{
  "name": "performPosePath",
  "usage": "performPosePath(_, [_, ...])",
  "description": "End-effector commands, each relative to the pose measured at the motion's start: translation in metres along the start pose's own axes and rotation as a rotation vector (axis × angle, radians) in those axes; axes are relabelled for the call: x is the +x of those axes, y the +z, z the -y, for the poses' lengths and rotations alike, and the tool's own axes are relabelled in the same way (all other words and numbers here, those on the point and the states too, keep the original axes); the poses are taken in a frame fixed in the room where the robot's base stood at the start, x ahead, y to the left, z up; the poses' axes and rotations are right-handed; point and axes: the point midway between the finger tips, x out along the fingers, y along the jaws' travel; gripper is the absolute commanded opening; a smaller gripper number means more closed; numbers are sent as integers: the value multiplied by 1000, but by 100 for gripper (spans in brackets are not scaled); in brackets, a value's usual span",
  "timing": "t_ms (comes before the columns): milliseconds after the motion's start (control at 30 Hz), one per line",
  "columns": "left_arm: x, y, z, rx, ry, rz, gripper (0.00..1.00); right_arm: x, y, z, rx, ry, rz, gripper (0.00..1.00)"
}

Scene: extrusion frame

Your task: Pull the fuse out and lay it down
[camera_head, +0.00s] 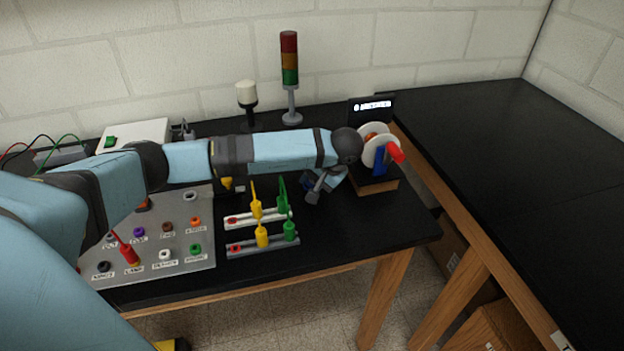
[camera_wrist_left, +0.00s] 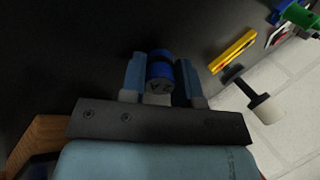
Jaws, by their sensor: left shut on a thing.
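My left gripper (camera_head: 316,186) is over the black table, left of the wooden block; my wrist partly covers it in the head view. In the left wrist view the gripper (camera_wrist_left: 160,82) is shut on a short blue cylinder with a dark band, which I take for the fuse (camera_wrist_left: 160,72). Its end face has small marks that I cannot read. A dark blue bit of it shows beside the fingers in the head view (camera_head: 307,181). I cannot tell whether it touches the table. My right gripper is not in view.
A wooden block (camera_head: 374,187) carries white discs with red and blue parts; a small display (camera_head: 372,107) stands behind. Strips with yellow and green plugs (camera_head: 262,245) and a grey socket panel (camera_head: 180,262) lie left. A stack light (camera_head: 290,62) and white beacon (camera_head: 247,93) stand behind.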

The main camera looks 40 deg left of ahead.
Motion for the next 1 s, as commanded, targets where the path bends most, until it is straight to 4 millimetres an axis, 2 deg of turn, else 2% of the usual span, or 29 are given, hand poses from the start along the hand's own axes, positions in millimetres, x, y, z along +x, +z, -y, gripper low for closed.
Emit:
performPosePath(167, [-1, 0, 0, 0, 0, 0, 0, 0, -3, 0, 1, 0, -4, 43])
performPosePath(200, [-1, 0, 0, 0, 0, -1, 36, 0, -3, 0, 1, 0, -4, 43])
performPosePath(300, [-1, 0, 0, 0, 0, -1, 59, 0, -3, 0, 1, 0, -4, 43])
performPosePath(533, [-1, 0, 0, 0, 0, -1, 59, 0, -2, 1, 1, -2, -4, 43])
performPosePath(667, [-10, -1, 0, -1, 1, -3, 59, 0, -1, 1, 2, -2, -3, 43])
performPosePath(767, [-25, -1, 0, 1, 2, -5, 59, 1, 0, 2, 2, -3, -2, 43])
performPosePath(1000, [-82, -2, 2, 1, 0, -8, 59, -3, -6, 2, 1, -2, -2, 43])
